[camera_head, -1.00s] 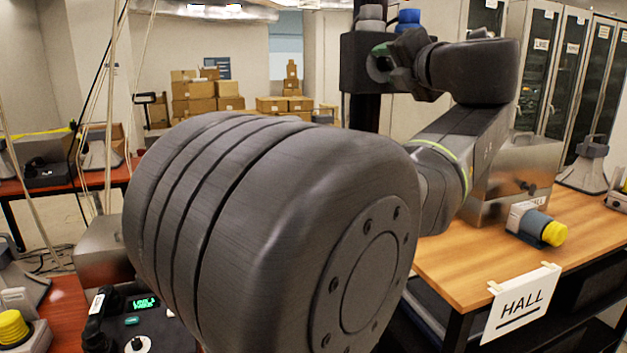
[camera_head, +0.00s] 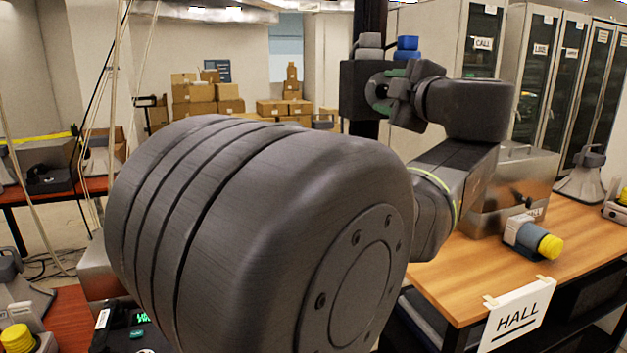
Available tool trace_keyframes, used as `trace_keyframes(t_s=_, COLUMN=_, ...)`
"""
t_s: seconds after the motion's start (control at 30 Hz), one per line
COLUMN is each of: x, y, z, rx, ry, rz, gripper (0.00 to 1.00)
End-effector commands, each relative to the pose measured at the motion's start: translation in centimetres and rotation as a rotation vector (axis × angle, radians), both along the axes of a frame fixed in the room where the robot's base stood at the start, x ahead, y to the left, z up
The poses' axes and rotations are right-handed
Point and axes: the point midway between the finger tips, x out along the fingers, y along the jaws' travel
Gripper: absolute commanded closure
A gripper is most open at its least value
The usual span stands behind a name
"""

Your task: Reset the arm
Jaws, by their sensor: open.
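My arm fills the middle of the head view, with a big dark joint in front. My gripper (camera_head: 389,46) is at the far end of the arm, up near the top centre. It is a dark block with a grey tip and a blue tip standing apart on top. It looks open, and nothing shows between the tips. My wrist joins it from the right. My near joint hides much of the lower middle.
At right, a wooden table (camera_head: 580,243) bears a metal box (camera_head: 519,190), a yellow-capped device (camera_head: 533,240) and a HALL sign (camera_head: 517,316). Cabinets (camera_head: 560,85) stand behind. A red desk (camera_head: 70,318) with devices is at lower left. Cardboard boxes (camera_head: 205,100) are stacked far back.

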Motion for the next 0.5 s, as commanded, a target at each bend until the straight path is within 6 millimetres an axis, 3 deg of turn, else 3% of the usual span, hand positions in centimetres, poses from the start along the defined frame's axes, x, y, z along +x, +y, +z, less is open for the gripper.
trace_keyframes(t_s=0.5, x=0.0, y=-0.01, z=0.03, rx=0.146, ry=0.053, rz=0.0, gripper=0.51)
